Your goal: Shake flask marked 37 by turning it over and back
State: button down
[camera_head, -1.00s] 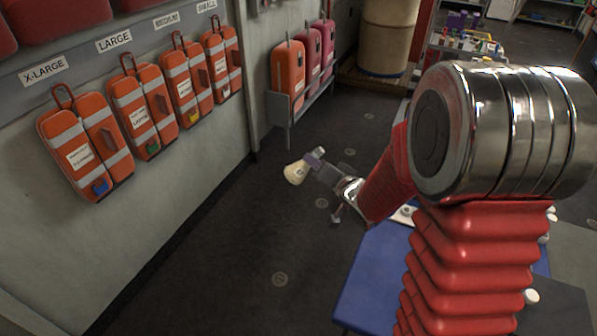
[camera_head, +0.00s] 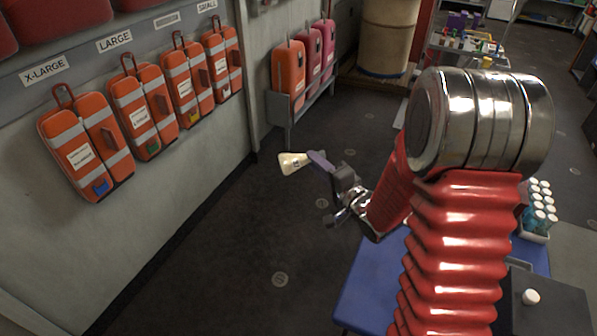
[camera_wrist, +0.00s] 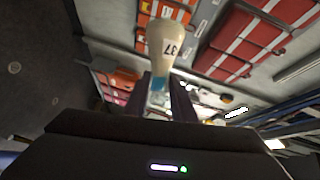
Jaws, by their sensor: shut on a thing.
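The flask marked 37 (camera_head: 293,163) is pale cream with a wide base and a narrower neck. My gripper (camera_head: 317,158) is shut on its neck and holds it out in the air over the dark floor. In the head view the flask lies nearly on its side, wide end to the left. In the wrist view the flask (camera_wrist: 161,45) shows its "37" mark, with a blue part at the neck between the fingers (camera_wrist: 160,92).
A blue-topped table (camera_head: 372,285) stands below my arm, with a white rack of capped bottles (camera_head: 538,212) at its right. Orange suit packs (camera_head: 87,150) hang on the left wall. A bin of upright cases (camera_head: 290,75) stands behind the flask. The floor around the flask is clear.

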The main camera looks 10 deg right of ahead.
dwell(0.3)
jog(key=m+t, duration=0.1)
jog(key=m, duration=0.2)
jog(key=m+t, duration=0.1)
jog(key=m, duration=0.2)
jog(key=shift+m+y, duration=0.3)
jog(key=shift+m, duration=0.1)
jog(key=shift+r, duration=0.1)
jog(key=n+g, duration=0.1)
jog(key=n, duration=0.2)
jog(key=n+g, duration=0.1)
jog(key=n, duration=0.3)
dwell(0.4)
